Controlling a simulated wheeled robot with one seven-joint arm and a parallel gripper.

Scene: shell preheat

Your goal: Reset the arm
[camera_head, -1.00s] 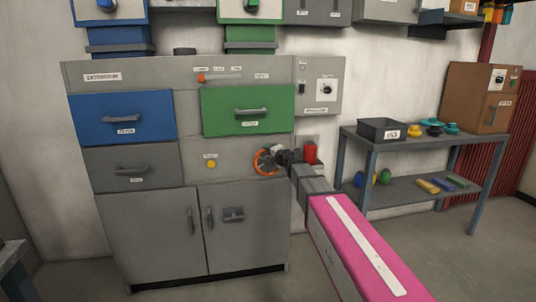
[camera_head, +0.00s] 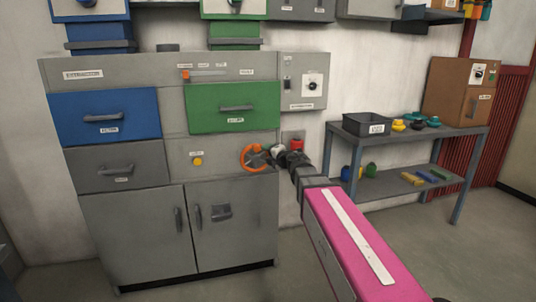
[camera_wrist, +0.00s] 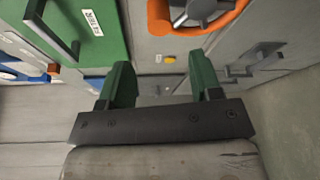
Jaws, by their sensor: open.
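My gripper (camera_wrist: 162,85) is open and empty, its two green fingers apart in the wrist view. In the wrist view an orange handwheel (camera_wrist: 200,20) with a grey hub is beyond the fingertips and a little right of centre. The handwheel also shows in the head view (camera_head: 247,158), at the right side of the grey cabinet. My arm reaches from the lower right toward it, and my wrist covers part of that area. I cannot tell from the head view how close the fingers are to the wheel. No object is between the fingers.
The cabinet has a blue drawer (camera_head: 104,114), a green drawer (camera_head: 233,106) and a yellow button (camera_head: 197,161). A red object (camera_head: 297,145) sits behind my wrist. A shelf table (camera_head: 455,134) at right holds a black bin (camera_head: 367,124) and a brown box (camera_head: 458,92).

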